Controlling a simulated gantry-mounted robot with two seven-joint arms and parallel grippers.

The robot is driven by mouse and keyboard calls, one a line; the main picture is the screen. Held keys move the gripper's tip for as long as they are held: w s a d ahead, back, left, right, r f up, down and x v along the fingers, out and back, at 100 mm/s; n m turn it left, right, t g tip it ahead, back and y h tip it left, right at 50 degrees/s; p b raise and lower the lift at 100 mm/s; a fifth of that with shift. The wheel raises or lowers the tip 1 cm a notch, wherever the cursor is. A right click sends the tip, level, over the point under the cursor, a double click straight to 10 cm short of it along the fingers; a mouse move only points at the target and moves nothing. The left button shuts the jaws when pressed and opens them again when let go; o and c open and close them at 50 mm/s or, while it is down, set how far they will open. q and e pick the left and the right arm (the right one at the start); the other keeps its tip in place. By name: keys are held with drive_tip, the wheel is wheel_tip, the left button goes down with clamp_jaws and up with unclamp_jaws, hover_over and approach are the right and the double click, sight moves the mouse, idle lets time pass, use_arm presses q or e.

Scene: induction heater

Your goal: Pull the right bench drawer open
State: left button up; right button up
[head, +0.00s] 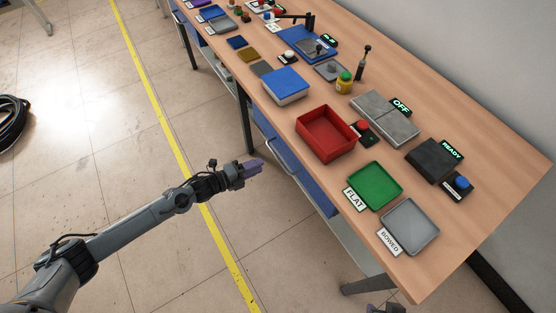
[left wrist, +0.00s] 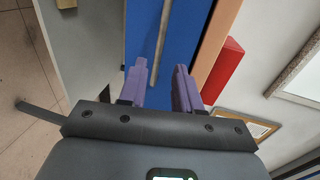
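The right bench drawer (head: 318,194) is a blue front under the wooden bench top, with a pale bar handle (head: 284,157). It looks shut. My left gripper (head: 260,165) has purple fingers and is in front of the drawer, just left of the handle in the head view. In the left wrist view, its fingers (left wrist: 160,85) are apart with nothing between them. The blue drawer front (left wrist: 187,35) and the grey handle bar (left wrist: 161,42) lie beyond the fingertips, the bar roughly in line with the gap. My right gripper (head: 385,309) barely shows at the bottom edge.
The bench top (head: 310,235) overhangs the drawer. It carries a red bin (head: 326,152), a green tray (head: 375,186), a grey tray (head: 410,228) and several devices. A bench leg (head: 246,125) stands left of the drawer. The floor in front is clear.

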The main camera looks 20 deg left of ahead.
sight(279, 158)
use_arm(q)
drive_tip(key=b+x, duration=0.2)
drive_tip(key=x, duration=0.7)
drive_tip(key=shift+w+d+b, duration=0.15)
drive_tip(key=shift+d+b, duration=0.15)
drive_tip(key=shift+c, duration=0.5)
clamp_jaws()
